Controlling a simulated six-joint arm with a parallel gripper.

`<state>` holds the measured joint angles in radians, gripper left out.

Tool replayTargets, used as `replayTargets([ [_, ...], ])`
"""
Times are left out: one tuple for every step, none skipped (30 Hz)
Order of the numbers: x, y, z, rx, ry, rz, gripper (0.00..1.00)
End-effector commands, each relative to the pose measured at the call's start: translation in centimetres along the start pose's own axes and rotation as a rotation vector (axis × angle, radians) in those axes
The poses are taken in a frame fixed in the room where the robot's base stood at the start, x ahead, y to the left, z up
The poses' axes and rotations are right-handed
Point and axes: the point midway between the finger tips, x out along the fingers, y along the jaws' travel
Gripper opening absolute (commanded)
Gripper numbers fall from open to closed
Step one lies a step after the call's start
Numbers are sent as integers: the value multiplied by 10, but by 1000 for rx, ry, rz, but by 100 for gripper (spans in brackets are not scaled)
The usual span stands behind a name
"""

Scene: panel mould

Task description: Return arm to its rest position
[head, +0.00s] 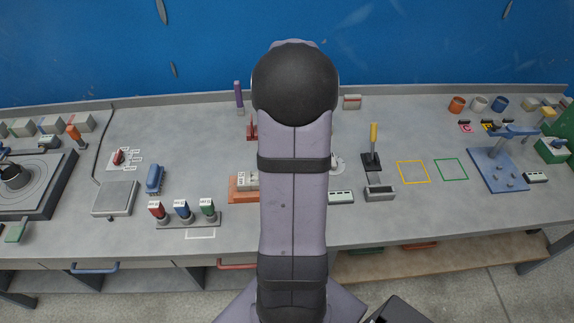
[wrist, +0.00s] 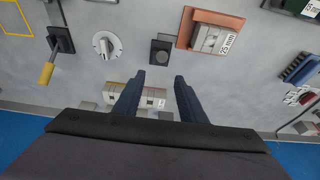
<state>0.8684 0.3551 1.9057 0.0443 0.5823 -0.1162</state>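My arm (head: 293,190) rises through the middle of the head view, with its black rounded joint at the top, in front of the blue wall. My gripper is hidden behind the arm in the head view. In the wrist view my gripper (wrist: 159,78) shows two dark blue fingers pointing away from the camera. They are parallel and clearly apart, with a gap between them. I see nothing held; small blocks (wrist: 152,97) show beyond the gap on the bench. The fingers appear to be above the bench, clear of its objects.
The grey bench (head: 350,225) carries many fixtures. A yellow-handled lever (head: 373,145), a yellow square (head: 412,172) and a green square (head: 451,169) lie right of the arm. Red, blue and green-topped pieces (head: 182,211) stand left. An orange-brown base (wrist: 185,30) with a grey block shows in the wrist view.

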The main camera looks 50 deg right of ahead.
Motion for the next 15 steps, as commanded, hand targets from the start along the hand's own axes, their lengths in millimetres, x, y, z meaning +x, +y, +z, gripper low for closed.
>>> replayTargets([
  [0, 0, 0, 0, 0, 0, 38],
  [0, 0, 0, 0, 0, 0, 38],
  [0, 0, 0, 0, 0, 0, 38],
  [0, 0, 0, 0, 0, 0, 38],
  [0, 0, 0, 0, 0, 0, 38],
  [1, 0, 0, 0, 0, 0, 38],
  [1, 0, 0, 0, 0, 0, 38],
  [0, 0, 0, 0, 0, 0, 38],
  [1, 0, 0, 0, 0, 0, 38],
  [1, 0, 0, 0, 0, 0, 38],
  [1, 0, 0, 3, 0, 0, 38],
  [1, 0, 2, 16, -5, -1, 38],
  [1, 0, 5, 30, -17, -1, 38],
  [2, 0, 11, 39, -36, -1, 38],
  [5, -1, 20, 44, -60, -1, 38],
])
